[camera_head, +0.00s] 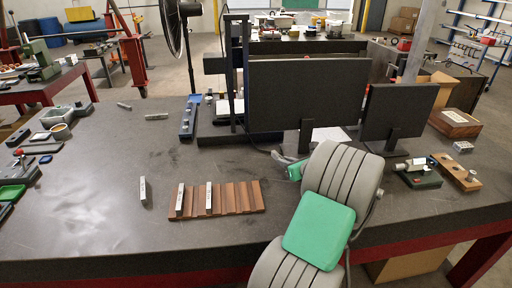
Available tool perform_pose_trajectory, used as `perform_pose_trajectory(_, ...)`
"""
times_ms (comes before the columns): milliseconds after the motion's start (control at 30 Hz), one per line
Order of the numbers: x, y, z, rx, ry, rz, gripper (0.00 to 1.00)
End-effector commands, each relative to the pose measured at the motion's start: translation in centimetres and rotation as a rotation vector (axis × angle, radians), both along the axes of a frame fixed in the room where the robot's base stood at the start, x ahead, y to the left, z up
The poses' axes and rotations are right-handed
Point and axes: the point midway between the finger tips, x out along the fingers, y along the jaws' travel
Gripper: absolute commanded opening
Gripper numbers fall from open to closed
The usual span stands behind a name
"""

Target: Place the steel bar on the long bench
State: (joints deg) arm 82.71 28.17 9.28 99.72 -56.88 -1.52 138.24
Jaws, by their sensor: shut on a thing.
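My arm, grey with green covers, reaches up over the front of the large dark-topped bench (90,215). Two steel bars (180,198) (209,197) stand in a brown slotted wooden rack (238,200) left of my arm. Another steel bar (143,191) lies on the bench left of the rack. Smaller bar-like metal pieces (157,116) (124,105) lie farther back. I cannot tell which bench the task calls the long one.
Two dark monitors (308,97) (398,112) stand behind my arm. A blue-and-black fixture (188,118) is left of them. The bench's left middle is mostly clear.

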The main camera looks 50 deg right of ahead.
Motion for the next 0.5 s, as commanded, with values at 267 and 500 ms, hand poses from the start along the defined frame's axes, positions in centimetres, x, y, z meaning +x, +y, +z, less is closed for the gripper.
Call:
perform_pose_trajectory(267,6.4,-2.0,0.4,-0.002,-0.001,0.002,0.0)
perform_pose_trajectory(500,11.7,-3.5,0.3,-0.001,-0.002,0.004,0.0)
